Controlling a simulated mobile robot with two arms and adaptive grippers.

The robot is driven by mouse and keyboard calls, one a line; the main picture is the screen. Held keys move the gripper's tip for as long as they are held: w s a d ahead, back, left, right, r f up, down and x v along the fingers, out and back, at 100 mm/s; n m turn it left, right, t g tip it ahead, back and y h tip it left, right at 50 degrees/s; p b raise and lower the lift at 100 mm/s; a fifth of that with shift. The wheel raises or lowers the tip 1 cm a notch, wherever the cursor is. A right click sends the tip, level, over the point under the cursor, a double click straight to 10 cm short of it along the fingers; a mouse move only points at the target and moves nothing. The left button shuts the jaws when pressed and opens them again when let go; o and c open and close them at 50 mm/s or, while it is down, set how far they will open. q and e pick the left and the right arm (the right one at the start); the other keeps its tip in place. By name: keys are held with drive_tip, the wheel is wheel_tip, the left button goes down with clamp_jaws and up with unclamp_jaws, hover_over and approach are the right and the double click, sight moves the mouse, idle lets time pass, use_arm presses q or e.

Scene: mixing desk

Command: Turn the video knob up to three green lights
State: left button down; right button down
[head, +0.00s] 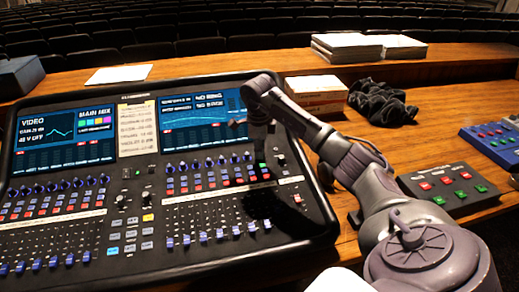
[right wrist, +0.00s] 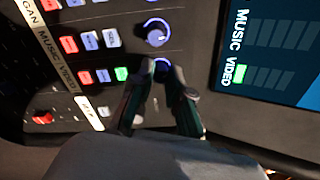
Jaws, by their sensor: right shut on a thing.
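The mixing desk (head: 150,180) has rows of blue-ringed knobs, buttons and faders under its screens. My right gripper (head: 260,120) reaches over the desk's right end in the head view. In the right wrist view my right gripper (right wrist: 165,80) is shut on the video knob (right wrist: 161,66), mostly hidden between the fingertips. The screen (right wrist: 275,45) there shows a VIDEO meter with one green light (right wrist: 240,74) lit; its other cells are dark. My left gripper is not in view.
A neighbouring knob (right wrist: 157,32) with a lit ring sits close to the fingers. Coloured buttons (right wrist: 88,41) lie beside it. Right of the desk are a white box (head: 316,95), a black cloth (head: 381,102) and a button box (head: 447,187).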

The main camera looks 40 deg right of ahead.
drive_tip(key=shift+m+p, duration=0.35)
drive_tip(key=shift+m, duration=2.25)
drive_tip(key=c, duration=1.1)
unclamp_jaws()
drive_tip(key=shift+r, duration=0.1)
drive_tip(key=r, duration=0.7)
drive_tip(key=a+r, duration=0.1)
drive_tip(key=r, duration=0.3)
drive_tip(key=shift+s+r, duration=0.35)
drive_tip(key=shift+a+f, duration=0.1)
drive_tip(key=shift+a, duration=0.05)
